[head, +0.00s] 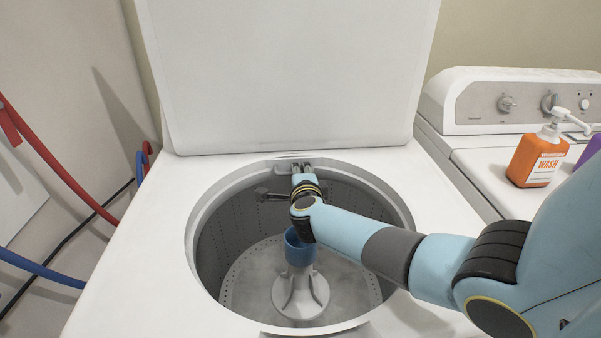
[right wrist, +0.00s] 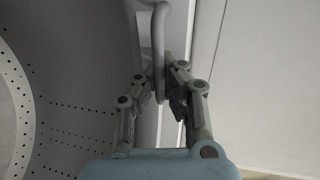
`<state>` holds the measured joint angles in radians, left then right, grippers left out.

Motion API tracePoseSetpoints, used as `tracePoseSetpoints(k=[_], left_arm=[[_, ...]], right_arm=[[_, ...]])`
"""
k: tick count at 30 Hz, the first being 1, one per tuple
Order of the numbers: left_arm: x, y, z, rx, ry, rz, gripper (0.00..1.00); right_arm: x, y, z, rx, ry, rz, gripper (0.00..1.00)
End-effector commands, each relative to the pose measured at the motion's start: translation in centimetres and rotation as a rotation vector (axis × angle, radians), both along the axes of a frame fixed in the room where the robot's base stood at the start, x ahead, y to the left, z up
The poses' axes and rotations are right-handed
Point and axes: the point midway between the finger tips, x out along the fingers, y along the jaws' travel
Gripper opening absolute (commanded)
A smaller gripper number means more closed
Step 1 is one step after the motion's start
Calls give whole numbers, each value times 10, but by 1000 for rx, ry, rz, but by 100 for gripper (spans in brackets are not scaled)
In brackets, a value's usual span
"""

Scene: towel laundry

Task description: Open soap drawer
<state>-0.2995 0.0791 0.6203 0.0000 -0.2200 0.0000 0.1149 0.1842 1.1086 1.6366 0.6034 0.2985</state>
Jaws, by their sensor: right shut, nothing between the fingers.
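The open top-load washer (head: 130,290) has a round tub opening. A pale fitting that looks like the soap drawer (head: 283,168) is at the back rim of the opening, partly hidden by my gripper. My right gripper (head: 301,167) reaches over the tub to that fitting, pointing away from me. In the right wrist view, a grey curved bar (right wrist: 159,45), perhaps the drawer's handle, runs down to my gripper's fingertips (right wrist: 165,85). The gripper is shut with nothing held. I cannot tell whether the fingertips touch the bar. My left gripper is not in view.
The raised lid (head: 285,70) stands behind the opening. An agitator (head: 300,290) with a blue top (head: 298,247) rises in the tub below my right arm. A second machine (head: 475,155) with an orange wash bottle (head: 537,158) is at the right. Red and blue hoses (head: 50,160) hang at the left.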

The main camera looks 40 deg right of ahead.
Motion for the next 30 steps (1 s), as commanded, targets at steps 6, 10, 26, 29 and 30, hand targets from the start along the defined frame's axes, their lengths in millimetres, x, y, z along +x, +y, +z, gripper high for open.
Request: tracePoseSetpoints(k=[6, 10, 26, 29, 30], left_arm=[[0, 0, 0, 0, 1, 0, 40], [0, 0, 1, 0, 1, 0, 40], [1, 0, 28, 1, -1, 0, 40], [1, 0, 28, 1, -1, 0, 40], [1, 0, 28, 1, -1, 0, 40]], right_arm=[[0, 0, -1, 1, 0, 0, 0], [-1, 1, -1, 2, 1, 1, 0], [-52, 44, -1, 4, 0, 0, 0], [-52, 44, -1, 3, 0, 1, 0], [-52, 44, -1, 3, 0, 1, 0]])
